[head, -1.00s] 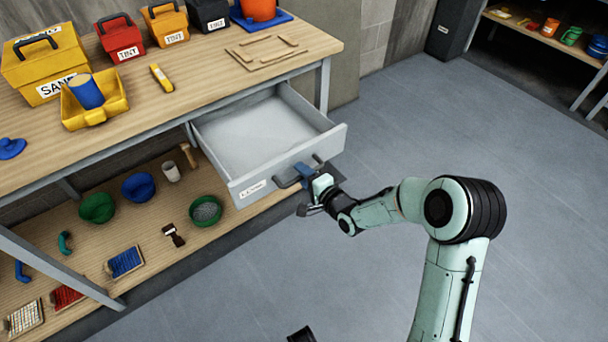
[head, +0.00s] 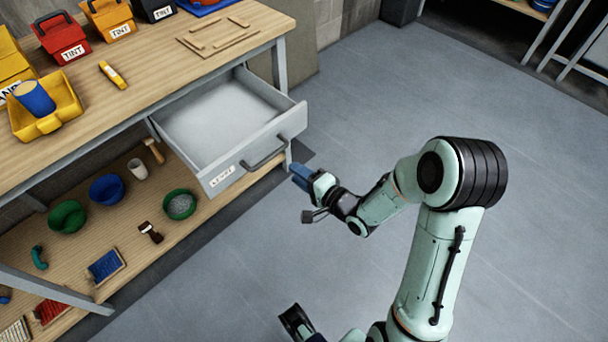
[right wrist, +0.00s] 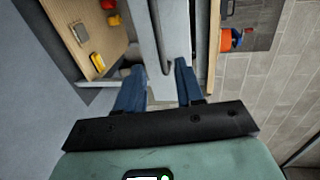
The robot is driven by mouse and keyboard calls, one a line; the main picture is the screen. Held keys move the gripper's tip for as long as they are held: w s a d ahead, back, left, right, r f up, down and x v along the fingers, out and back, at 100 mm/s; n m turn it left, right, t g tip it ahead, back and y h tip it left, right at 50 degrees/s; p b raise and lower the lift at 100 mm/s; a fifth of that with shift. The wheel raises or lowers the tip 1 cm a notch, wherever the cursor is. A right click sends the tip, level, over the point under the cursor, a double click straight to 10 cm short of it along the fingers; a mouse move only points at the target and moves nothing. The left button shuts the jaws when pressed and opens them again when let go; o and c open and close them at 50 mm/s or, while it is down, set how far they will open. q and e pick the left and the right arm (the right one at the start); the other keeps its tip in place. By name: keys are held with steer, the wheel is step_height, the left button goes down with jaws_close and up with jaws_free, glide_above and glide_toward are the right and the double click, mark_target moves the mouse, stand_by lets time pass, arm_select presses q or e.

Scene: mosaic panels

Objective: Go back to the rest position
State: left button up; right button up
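My right gripper (head: 301,177) is in front of the open drawer (head: 225,118), apart from its dark handle (head: 265,153). In the right wrist view its two blue fingers (right wrist: 158,70) are spread with nothing between them; the drawer front lies beyond. The drawer is pulled out from under the workbench and looks empty. A dark part with a bit of blue, which seems to be my left gripper (head: 297,322), shows at the bottom edge of the head view. Its fingers cannot be made out.
The workbench (head: 150,85) holds toolboxes, a yellow tray (head: 47,125) and a wooden frame (head: 212,37). Its lower shelf (head: 130,205) carries bowls and brushes. The grey floor (head: 480,110) to the right is clear. Another shelf stands at the upper right.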

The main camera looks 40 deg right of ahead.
arm_select(q)
steer(key=shift+s+r, duration=0.1)
steer(key=shift+s, duration=0.1)
arm_select(e)
steer(key=shift+s+r, duration=0.1)
steer(key=shift+s, duration=0.55)
steer(key=s+a+f+n+g, duration=0.3)
steer(key=a+f+g, duration=0.1)
steer(key=f, duration=0.6)
steer(key=s+a+f+n+g, duration=0.2)
steer(key=s+a+f+g, duration=0.15)
steer(key=f, duration=0.75)
steer(key=s+a+f+n+g+y, duration=0.1)
steer(key=s+a+f+n+g, duration=0.4)
steer(key=s, duration=0.3)
steer(key=s+a+f+n+g+y, duration=0.1)
steer(key=s+a+f+n+g, duration=0.2)
steer(key=s+a+f, duration=0.35)
arm_select(q)
step_height(320, 180, up, 14)
steer(key=g+p, duration=0.1)
steer(key=p, duration=1.3)
steer(key=shift+s+d, duration=0.25)
steer(key=shift+d, duration=0.05)
arm_select(e)
step_height(320, 180, up, 15)
steer(key=g, duration=0.1)
steer(key=shift+s+d, duration=0.15)
steer(key=shift+s, duration=0.3)
